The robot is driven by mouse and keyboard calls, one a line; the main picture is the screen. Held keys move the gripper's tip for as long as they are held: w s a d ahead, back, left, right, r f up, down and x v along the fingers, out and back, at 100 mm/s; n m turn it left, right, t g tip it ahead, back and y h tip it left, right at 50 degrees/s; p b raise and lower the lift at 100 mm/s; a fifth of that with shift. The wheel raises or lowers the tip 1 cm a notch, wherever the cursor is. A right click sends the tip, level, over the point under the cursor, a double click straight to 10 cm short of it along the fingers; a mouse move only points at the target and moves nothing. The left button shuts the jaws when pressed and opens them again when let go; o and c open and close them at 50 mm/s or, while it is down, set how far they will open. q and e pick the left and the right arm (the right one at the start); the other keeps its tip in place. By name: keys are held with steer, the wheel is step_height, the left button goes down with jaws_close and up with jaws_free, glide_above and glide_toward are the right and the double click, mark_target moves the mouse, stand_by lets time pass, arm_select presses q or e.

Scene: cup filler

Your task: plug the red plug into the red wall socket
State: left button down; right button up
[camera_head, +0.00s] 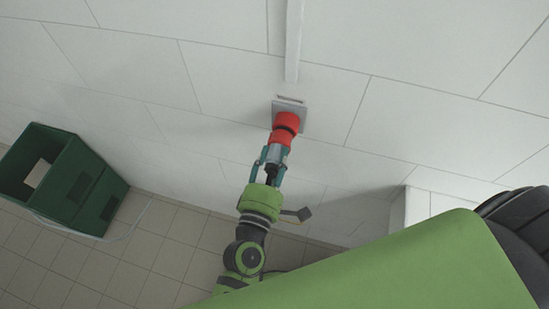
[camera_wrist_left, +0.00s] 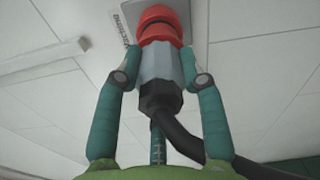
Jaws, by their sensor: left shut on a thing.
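The red wall socket (camera_head: 288,119) sticks out from a grey plate (camera_head: 291,109) on the white wall, below a vertical conduit. The red plug (camera_head: 280,138) has a red front and a grey body. Its front is against or very close to the socket; I cannot tell how deep it sits. My left gripper (camera_head: 273,158) is shut on the grey body. In the left wrist view the plug (camera_wrist_left: 161,68) lies between the two teal fingers (camera_wrist_left: 160,77), in line with the red socket (camera_wrist_left: 158,15). A black cable (camera_wrist_left: 185,140) leaves its rear. My right gripper is not in view.
A white ledge or box (camera_head: 415,205) juts out at the right. My green body covers the lower right. The wall around the socket is clear apart from the conduit (camera_head: 293,40) above it.

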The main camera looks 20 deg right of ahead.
arm_select(q)
steer(key=shift+w+d, duration=0.25)
steer(key=shift+w, duration=0.15)
steer(key=c, duration=0.7)
jaws_free()
steer(key=shift+s, duration=0.1)
steer(key=shift+s+a, duration=0.15)
steer(key=shift+a, duration=0.05)
steer(key=v, duration=1.1)
steer(key=shift+s+a, duration=0.15)
steer(key=shift+s, duration=0.05)
